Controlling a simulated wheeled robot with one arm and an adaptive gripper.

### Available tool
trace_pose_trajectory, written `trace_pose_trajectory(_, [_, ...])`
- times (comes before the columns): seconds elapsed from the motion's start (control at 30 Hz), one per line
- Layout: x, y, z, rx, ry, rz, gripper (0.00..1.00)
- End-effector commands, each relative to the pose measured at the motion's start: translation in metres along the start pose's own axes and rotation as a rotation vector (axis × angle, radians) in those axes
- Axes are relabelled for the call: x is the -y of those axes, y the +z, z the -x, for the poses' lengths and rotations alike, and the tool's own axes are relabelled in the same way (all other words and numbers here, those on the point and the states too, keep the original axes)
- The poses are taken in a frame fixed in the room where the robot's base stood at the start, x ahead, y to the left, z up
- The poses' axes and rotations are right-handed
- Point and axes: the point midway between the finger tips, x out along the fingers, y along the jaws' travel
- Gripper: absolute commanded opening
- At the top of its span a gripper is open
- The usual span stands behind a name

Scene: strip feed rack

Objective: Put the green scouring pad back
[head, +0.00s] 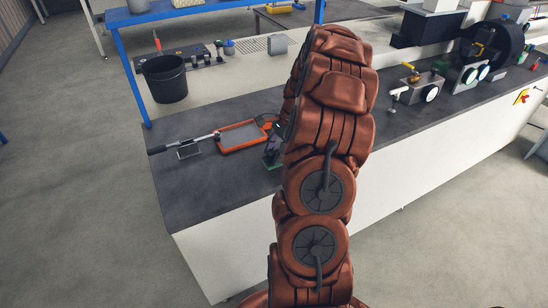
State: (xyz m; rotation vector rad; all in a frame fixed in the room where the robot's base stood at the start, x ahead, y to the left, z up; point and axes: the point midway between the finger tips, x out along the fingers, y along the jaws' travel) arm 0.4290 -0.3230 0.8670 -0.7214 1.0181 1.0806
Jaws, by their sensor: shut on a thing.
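My gripper (272,148) shows at the left edge of my raised arm, low over the dark bench top, and is partly hidden by the arm. It is shut on a small green thing (271,160), which appears to be the green scouring pad. Only part of the pad shows, and I cannot tell whether it touches the bench. It is just right of and in front of an orange tray (228,149) with a grey inside.
A black bin (165,82) stands behind on the left. Machines with dials (469,76) stand on the right. The bench's front left is clear.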

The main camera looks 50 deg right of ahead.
Motion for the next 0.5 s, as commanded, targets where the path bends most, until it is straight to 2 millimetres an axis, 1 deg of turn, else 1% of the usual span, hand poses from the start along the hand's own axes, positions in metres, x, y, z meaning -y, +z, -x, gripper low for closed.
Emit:
trace_pose_trajectory(0.1, [-0.001, -0.005, -0.014, 0.002, 0.003, -0.002, 0.19])
trace_pose_trajectory(0.2, [-0.001, -0.009, -0.021, 0.002, 0.001, -0.001, 0.19])
trace_pose_trajectory(0.5, [0.0, -0.01, -0.024, 0.0, -0.001, 0.0, 0.19])
